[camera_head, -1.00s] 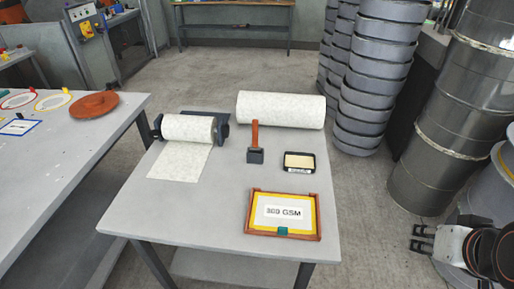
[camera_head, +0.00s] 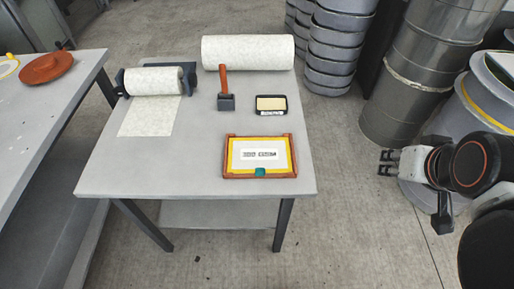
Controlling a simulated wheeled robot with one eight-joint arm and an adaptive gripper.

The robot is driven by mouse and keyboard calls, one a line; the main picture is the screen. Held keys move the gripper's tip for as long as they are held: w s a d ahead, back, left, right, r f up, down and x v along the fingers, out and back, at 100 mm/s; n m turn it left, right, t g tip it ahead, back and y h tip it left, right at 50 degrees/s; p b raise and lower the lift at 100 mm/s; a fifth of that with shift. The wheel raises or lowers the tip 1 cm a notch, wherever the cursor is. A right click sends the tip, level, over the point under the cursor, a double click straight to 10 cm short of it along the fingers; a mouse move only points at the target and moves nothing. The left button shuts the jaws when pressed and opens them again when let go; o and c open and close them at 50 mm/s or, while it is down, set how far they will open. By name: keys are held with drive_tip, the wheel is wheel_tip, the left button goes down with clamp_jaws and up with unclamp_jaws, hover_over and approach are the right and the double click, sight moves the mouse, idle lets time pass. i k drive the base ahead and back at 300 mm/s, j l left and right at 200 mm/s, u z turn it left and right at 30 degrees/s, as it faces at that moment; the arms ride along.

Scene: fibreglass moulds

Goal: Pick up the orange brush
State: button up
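The orange brush (camera_head: 224,83) stands on the grey table with its orange handle up and its dark grey block-like head on the tabletop. It is near the table's back, between the small roll holder and a black-rimmed pad. My gripper (camera_head: 383,163) is at the right of the view, off the table's right edge and well apart from the brush. Its two dark fingertips point left with a gap between them, and nothing shows in it.
The grey table (camera_head: 195,170) also bears a white roll in a holder (camera_head: 154,82), a large white roll (camera_head: 248,52), the black-rimmed pad (camera_head: 271,104) and a framed sign (camera_head: 260,176). Stacked grey rings (camera_head: 330,60) and metal drums (camera_head: 400,95) stand behind right. Bare floor lies between table and gripper.

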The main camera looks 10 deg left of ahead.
sight(224, 94)
drive_tip(key=i+j, duration=0.1)
drive_tip(key=j, duration=0.3)
drive_tip(key=i+j, duration=0.1)
drive_tip(key=j, duration=0.25)
drive_tip(key=i+j, duration=0.1)
drive_tip(key=j, duration=0.3)
drive_tip(key=i+j, duration=0.1)
drive_tip(key=j, duration=0.3)
drive_tip(key=i+j, duration=0.1)
drive_tip(key=j, duration=0.3)
drive_tip(key=i+j+u, duration=0.1)
drive_tip(key=j, duration=0.25)
